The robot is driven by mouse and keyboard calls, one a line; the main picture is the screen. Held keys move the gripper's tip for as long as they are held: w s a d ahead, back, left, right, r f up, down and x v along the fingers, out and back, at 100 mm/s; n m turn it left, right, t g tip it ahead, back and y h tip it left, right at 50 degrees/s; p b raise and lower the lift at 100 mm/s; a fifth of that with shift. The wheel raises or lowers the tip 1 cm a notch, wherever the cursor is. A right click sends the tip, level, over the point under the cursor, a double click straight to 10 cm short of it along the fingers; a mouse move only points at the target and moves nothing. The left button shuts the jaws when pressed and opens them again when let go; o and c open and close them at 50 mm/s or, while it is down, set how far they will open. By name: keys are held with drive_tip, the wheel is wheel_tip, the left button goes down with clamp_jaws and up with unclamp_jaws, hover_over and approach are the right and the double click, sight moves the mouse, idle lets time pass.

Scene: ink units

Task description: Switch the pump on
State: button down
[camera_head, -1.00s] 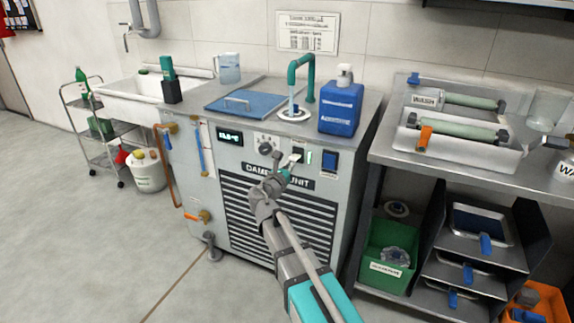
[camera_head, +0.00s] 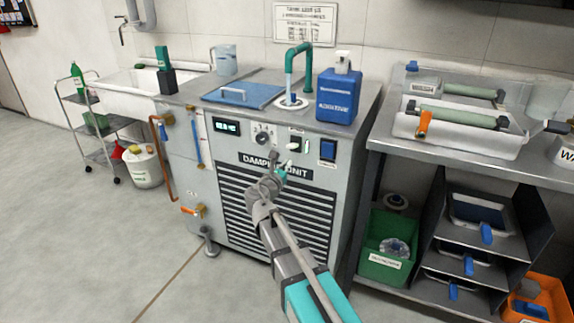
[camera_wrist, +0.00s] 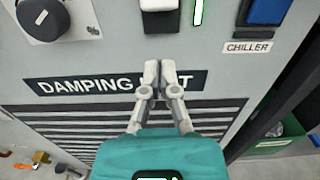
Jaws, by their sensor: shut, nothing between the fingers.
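The damping unit (camera_head: 275,200) is a grey metal cabinet with a control panel above a slatted grille. On its panel is a small black-and-white switch (camera_head: 294,145), cut by the top edge in the wrist view (camera_wrist: 160,8). A narrow green-edged light (camera_wrist: 198,12) beside it appears lit. No label for this switch is readable. My gripper (camera_wrist: 158,72) is shut and empty, in front of the nameplate (camera_wrist: 115,84) just below the switch. It looks apart from the switch. In the head view my gripper (camera_head: 278,158) partly covers the nameplate.
A round dark knob (camera_wrist: 42,18) is left of the switch. A blue switch labelled CHILLER (camera_wrist: 266,12) is on the right. A blue jug (camera_head: 339,97) and teal tap (camera_head: 300,55) stand on top. A steel bench (camera_head: 450,158) is close on the right. Floor is clear at left.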

drive_tip(key=v, duration=1)
drive_tip(key=shift+r+p, duration=0.3)
drive_tip(key=shift+p, duration=0.15)
drive_tip(key=s+d+f+m+g, duration=0.2)
drive_tip(key=d+f+m+g, duration=0.25)
drive_tip(key=d+m, duration=0.25)
drive_tip(key=s+d+f+m+g, duration=0.3)
drive_tip(key=d+f+m+g, duration=0.1)
drive_tip(key=d+f+m, duration=0.25)
drive_tip(key=s+d+f+m+g+y, duration=0.4)
drive_tip(key=s+f+m+g+y, duration=0.4)
drive_tip(key=s+m, duration=0.65)
wheel_tip(320, 180, up, 37)
drive_tip(key=w+m+p, duration=0.2)
drive_tip(key=p, duration=3.5)
drive_tip(key=shift+w+f+m, duration=0.15)
drive_tip(key=shift+w+m, duration=0.15)
